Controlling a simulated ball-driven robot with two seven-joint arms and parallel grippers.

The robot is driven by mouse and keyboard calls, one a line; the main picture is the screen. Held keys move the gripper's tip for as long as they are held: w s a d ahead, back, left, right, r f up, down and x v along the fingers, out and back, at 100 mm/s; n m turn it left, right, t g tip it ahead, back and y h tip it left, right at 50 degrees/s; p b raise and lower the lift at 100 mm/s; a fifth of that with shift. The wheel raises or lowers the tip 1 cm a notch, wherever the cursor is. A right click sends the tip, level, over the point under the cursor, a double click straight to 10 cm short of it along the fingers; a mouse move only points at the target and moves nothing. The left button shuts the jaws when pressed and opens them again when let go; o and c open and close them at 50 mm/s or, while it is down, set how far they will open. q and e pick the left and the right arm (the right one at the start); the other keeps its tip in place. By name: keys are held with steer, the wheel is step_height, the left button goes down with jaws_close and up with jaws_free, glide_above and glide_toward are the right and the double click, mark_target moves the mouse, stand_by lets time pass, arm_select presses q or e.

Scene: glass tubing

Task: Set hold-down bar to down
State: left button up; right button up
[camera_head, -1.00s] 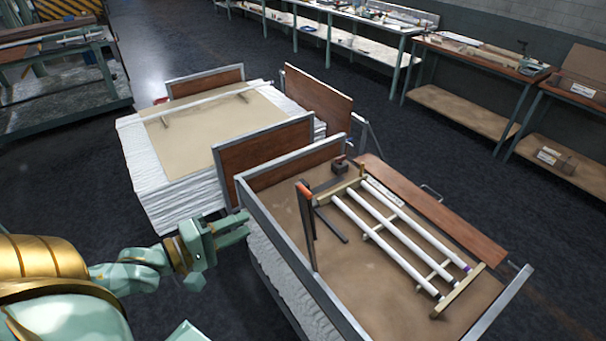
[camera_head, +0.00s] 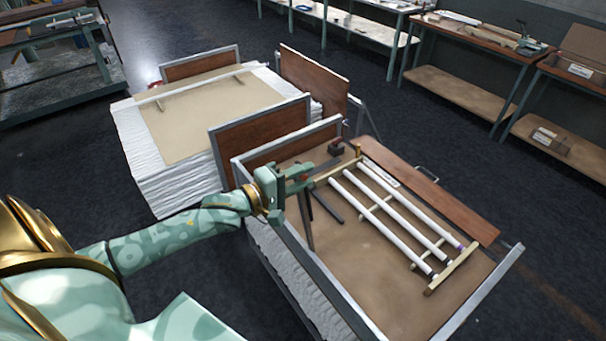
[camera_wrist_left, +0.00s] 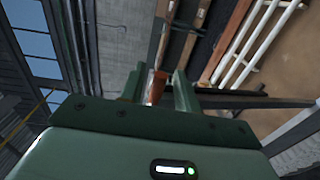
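The hold-down bar (camera_head: 308,222) is dark and stands nearly upright at the left side of the wood-floored cart (camera_head: 375,285). My left gripper (camera_head: 300,178) is at its top end and hides that end in the head view. In the left wrist view the bar's orange tip (camera_wrist_left: 157,86) shows between the two fingers of my left gripper (camera_wrist_left: 158,92), which are apart. Whether a finger touches it I cannot tell. White tubes (camera_head: 395,213) lie on a pale wooden frame (camera_head: 452,272) in the cart, right of the bar. My right gripper is out of view.
A brown hinged side board (camera_head: 425,190) lies along the cart's right edge. A second cart with a white stack (camera_head: 165,165) stands behind left. Workbenches (camera_head: 470,45) line the back right; dark floor lies between.

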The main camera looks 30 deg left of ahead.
arm_select(q)
steer(key=shift+w, duration=0.25)
steer(key=shift+d, duration=0.1)
